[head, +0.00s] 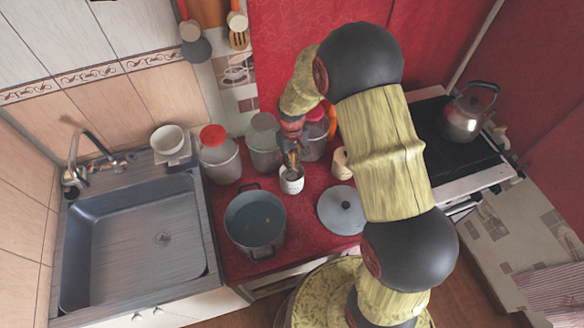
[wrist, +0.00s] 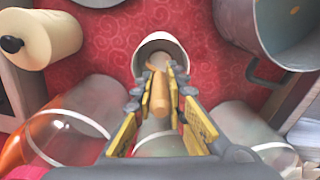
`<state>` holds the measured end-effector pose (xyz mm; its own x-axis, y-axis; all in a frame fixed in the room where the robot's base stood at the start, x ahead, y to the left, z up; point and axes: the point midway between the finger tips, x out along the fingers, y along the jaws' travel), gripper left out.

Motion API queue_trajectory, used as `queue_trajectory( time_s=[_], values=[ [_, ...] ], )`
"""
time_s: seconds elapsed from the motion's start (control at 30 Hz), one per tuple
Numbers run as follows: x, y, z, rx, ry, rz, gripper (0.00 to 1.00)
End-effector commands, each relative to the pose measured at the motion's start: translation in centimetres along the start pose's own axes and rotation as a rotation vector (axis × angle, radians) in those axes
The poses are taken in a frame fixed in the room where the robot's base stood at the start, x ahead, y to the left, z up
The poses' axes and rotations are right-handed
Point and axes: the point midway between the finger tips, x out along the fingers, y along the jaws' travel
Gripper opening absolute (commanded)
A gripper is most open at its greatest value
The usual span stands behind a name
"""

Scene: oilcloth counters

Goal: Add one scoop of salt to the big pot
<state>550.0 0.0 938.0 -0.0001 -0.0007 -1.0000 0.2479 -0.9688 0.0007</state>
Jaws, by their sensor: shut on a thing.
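My gripper (head: 291,158) points down at a small white cup (head: 292,184) on the red counter. In the wrist view, my gripper (wrist: 163,78) is shut on a light wooden handle (wrist: 159,97), seemingly the scoop's. The big pot (head: 255,220) stands uncovered just left of and in front of the cup, with bluish liquid and a few small orange bits inside. Part of the pot (wrist: 275,35) shows at the wrist view's upper right.
Canisters with red (head: 214,135), grey (head: 263,121) and pink lids stand behind the cup. The sink (head: 135,245) is at left; a kettle (head: 466,115) sits on the stove.

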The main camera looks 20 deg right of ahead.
Motion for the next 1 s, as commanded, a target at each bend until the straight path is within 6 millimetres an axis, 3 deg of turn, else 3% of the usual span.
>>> queue_trajectory(
  time_s=[1.0],
  values=[
    [-8.6, 0.0, 0.0, 0.0, 0.001, 0.0, 0.0]
  ],
)
